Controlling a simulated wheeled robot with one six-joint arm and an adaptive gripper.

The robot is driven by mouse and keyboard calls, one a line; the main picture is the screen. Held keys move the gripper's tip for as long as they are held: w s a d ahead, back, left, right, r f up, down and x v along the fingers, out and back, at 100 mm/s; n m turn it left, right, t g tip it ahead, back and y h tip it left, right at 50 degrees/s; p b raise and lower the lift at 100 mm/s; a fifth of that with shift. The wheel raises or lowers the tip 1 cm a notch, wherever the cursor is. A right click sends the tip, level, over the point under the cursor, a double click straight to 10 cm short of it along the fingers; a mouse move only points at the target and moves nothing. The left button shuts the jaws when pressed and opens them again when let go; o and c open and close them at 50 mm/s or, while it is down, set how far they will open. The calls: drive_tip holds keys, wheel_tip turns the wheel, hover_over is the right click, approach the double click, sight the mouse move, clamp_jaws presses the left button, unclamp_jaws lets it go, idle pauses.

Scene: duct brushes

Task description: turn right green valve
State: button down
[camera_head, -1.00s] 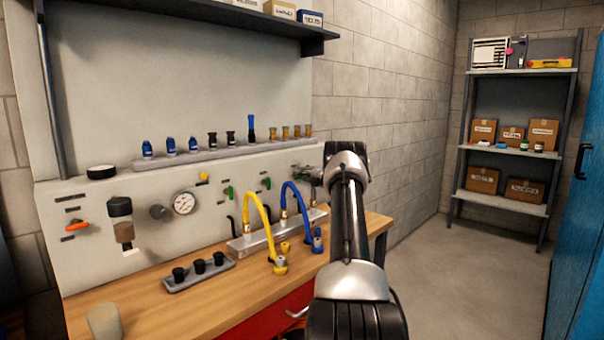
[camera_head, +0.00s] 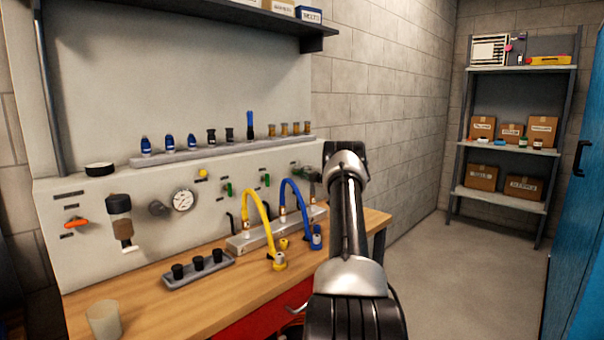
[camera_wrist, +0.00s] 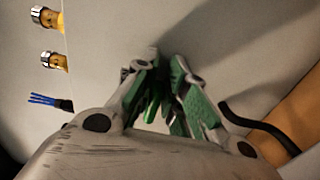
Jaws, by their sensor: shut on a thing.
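Green valve handles show on the grey panel in the head view: a left one (camera_head: 227,188), a middle one (camera_head: 266,182), and a bit of green (camera_head: 294,167) at the right, mostly hidden by my arm. My gripper (camera_head: 313,184) is at the panel's right end, largely behind my own wrist. In the wrist view my gripper (camera_wrist: 163,98) has its two fingers close to the panel, shut on the right green valve. Green shows at both fingers, and the valve between them is mostly hidden, so its angle is unclear.
A yellow hose (camera_head: 258,224) and a blue hose (camera_head: 302,208) arch over the bench just left of my arm. A gauge (camera_head: 183,200) and a rail of fittings (camera_head: 220,151) are on the panel. A black hose (camera_wrist: 255,122) is beside the gripper in the wrist view.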

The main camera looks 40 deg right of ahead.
drive_tip(key=c, duration=1.5)
unclamp_jaws()
drive_tip(key=s+d, duration=0.1)
drive_tip(key=s, duration=1.1)
